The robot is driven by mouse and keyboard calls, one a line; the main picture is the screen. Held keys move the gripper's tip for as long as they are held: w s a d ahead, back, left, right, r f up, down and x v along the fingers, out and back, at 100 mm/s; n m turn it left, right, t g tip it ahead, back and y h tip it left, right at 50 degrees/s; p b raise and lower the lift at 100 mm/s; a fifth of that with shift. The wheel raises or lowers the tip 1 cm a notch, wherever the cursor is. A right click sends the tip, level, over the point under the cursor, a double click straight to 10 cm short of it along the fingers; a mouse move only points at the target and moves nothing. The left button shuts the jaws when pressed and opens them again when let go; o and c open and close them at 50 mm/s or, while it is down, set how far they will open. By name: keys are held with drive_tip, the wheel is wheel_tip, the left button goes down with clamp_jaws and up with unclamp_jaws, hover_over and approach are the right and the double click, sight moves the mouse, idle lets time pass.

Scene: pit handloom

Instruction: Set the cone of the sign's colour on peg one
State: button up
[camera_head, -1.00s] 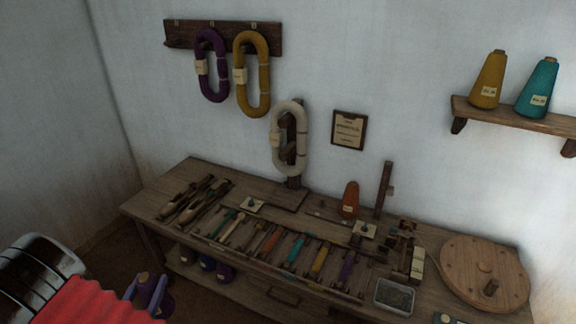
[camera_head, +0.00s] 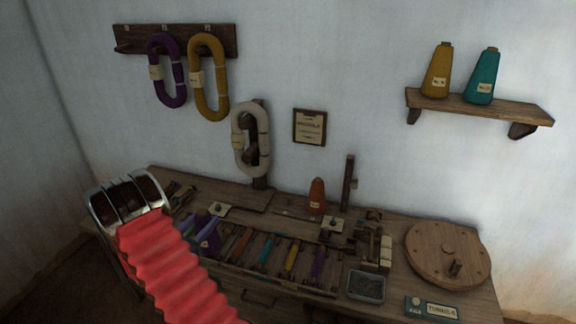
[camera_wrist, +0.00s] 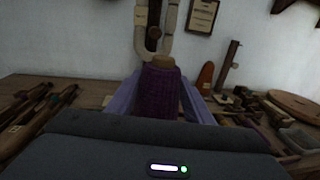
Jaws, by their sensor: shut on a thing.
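My gripper (camera_head: 203,226) has pale violet fingers and is shut on a dark purple cone (camera_wrist: 158,92). In the wrist view the cone stands upright between the fingers, its brown tip showing. In the head view my arm partly hides it; it is above the left part of the bench. Two pale square plates with small dark centres, possibly pegs, lie on the bench, left (camera_head: 219,210) and right (camera_head: 332,223); I cannot read their numbers.
Ochre (camera_head: 437,72) and teal (camera_head: 481,78) cones stand on the wall shelf (camera_head: 520,112). Purple, ochre and cream hanks hang at left and centre. Tools, a grey tray (camera_head: 366,286), an upright post (camera_head: 348,183) and a round wooden disc (camera_head: 447,253) crowd the bench.

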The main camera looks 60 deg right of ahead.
drive_tip(key=s+d+r+m+g, duration=0.1)
drive_tip(key=s+d+r, duration=0.35)
drive_tip(key=d, duration=0.95)
drive_tip(key=s+d+r+g, duration=0.1)
drive_tip(key=s+d+r, duration=0.35)
drive_tip(key=d, duration=0.85)
drive_tip(key=s+d+r+m, duration=0.1)
drive_tip(key=s+d+r, duration=0.35)
drive_tip(key=d, duration=0.95)
wheel_tip(320, 180, down, 12)
drive_tip(key=w+d+n, duration=0.1)
drive_tip(key=w, duration=0.1)
drive_tip(key=shift+w+t, duration=0.15)
drive_tip(key=shift+t, duration=0.25)
drive_tip(key=shift+f, duration=0.15)
drive_tip(key=shift+f, duration=4.7)
